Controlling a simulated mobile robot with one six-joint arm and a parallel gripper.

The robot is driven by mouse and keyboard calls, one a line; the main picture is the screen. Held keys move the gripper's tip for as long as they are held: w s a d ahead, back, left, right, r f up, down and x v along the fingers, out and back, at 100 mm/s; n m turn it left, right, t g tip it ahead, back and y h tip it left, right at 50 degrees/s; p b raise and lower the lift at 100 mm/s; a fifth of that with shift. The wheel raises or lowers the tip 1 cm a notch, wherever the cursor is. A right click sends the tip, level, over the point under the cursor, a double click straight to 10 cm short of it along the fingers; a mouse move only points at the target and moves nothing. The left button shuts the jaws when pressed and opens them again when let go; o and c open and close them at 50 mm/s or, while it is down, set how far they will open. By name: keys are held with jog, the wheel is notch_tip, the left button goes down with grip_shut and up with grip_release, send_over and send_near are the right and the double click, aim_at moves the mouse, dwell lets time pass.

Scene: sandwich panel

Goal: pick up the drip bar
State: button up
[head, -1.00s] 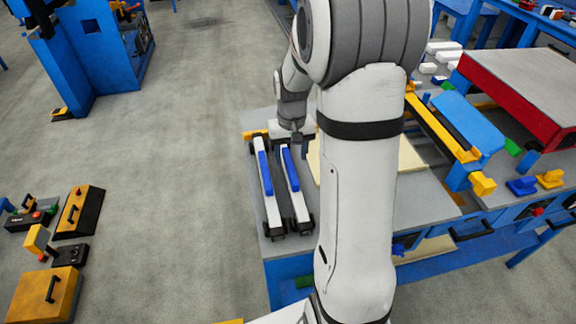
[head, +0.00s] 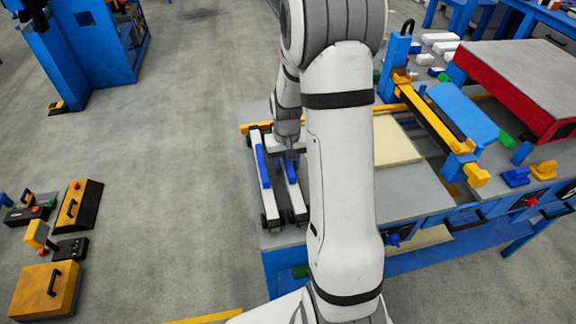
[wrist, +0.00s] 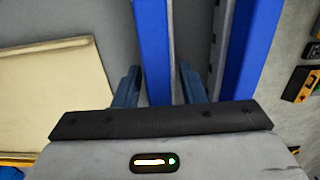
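Two long white bars, each with a blue grip strip on top, lie side by side on the table's left end; I cannot tell which is the drip bar. The left bar (head: 269,205) is mostly clear in the head view. The right bar (head: 297,204) is partly hidden by my arm. My gripper (wrist: 158,88) is open over the right bar. In the wrist view its fingers stand either side of that bar's blue strip (wrist: 155,45), apart from it. The left bar's blue strip (wrist: 254,45) is to the right there.
A cream panel (head: 398,145) lies on the table just right of the bars. A yellow rail (head: 430,118) and a red-sided block (head: 500,92) stand farther right. Open floor (head: 165,170) is left of the table.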

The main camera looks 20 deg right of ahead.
grip_shut()
jog(key=shift+r, duration=0.1)
